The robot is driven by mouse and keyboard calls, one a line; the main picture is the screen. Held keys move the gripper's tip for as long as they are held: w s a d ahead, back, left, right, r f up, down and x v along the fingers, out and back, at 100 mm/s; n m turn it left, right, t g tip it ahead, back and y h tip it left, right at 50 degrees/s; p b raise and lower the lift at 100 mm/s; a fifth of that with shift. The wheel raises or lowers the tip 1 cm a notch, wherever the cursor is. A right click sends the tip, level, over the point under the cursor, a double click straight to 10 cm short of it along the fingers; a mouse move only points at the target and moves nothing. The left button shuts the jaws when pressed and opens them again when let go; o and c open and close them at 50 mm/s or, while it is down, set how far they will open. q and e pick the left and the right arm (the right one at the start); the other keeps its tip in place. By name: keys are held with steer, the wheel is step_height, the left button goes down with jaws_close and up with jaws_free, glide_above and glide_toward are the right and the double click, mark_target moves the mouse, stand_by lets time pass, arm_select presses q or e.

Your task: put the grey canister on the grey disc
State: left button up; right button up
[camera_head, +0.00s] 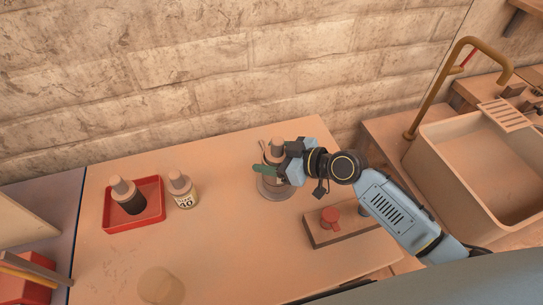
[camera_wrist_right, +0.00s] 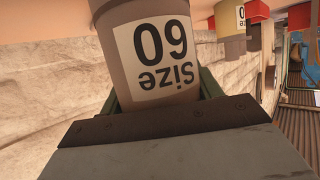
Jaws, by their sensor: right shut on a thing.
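The grey canister (camera_head: 275,150) is held in my right gripper (camera_head: 281,170). In the right wrist view the canister (camera_wrist_right: 150,50) fills the middle, with a white "Size 60" label upside down and a finger at each side. The grey disc (camera_head: 272,193) lies on the table right under the gripper, and its front rim shows. The gripper and canister hide the rest of the disc. I cannot tell whether the canister touches it. My left gripper is not in view.
A red tray (camera_head: 159,220) holds a dark bottle (camera_head: 129,203) at the left. A bottle labelled 40 (camera_head: 184,193) stands beside it. A block with a red knob (camera_head: 330,216) is right of the disc. A sink (camera_head: 440,165) is at the far right. The table's middle is clear.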

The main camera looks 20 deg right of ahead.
steer(key=o, duration=1.2)
steer(key=shift+f, duration=0.1)
steer(key=shift+c, duration=0.2)
steer(key=o, duration=0.4)
steer(key=shift+r, duration=0.2)
steer(key=shift+b+v, duration=0.5)
steer(key=shift+v, duration=5.5)
steer(key=shift+f, duration=0.1)
